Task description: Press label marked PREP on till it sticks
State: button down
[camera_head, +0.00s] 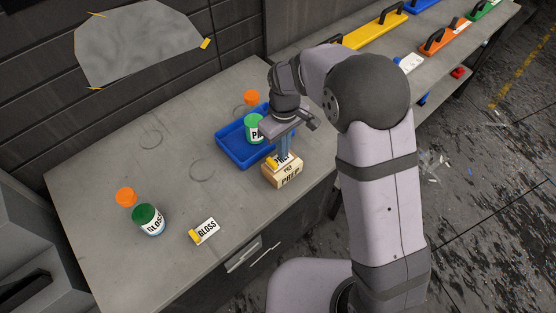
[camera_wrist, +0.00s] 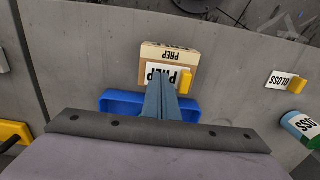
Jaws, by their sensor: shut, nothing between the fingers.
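The PREP label (camera_wrist: 158,72), white with black letters and a yellow tab (camera_wrist: 186,82), lies on a pale wooden block (camera_wrist: 168,52) that is itself marked PREP. In the head view the label (camera_head: 273,163) is on the upper side of the block (camera_head: 284,177), at the front right of the blue tray. My gripper (camera_wrist: 160,82) is shut and empty, with its fingertips over the label; in the head view it (camera_head: 284,158) points down at it. The fingers hide part of the label. I cannot tell whether they touch it.
A blue tray (camera_head: 232,153) holds a green-capped bottle (camera_head: 254,129) beside my gripper. An orange-capped bottle (camera_head: 251,98) stands behind.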

jog(key=shift+s+f+b, duration=0.1)
jog(key=shift+f+b, duration=0.2)
jog(key=shift+f, duration=0.3)
dwell(0.5)
notch_tip(320, 180, up, 7)
jog(key=p, duration=0.6)
dwell(0.4)
dwell(0.4)
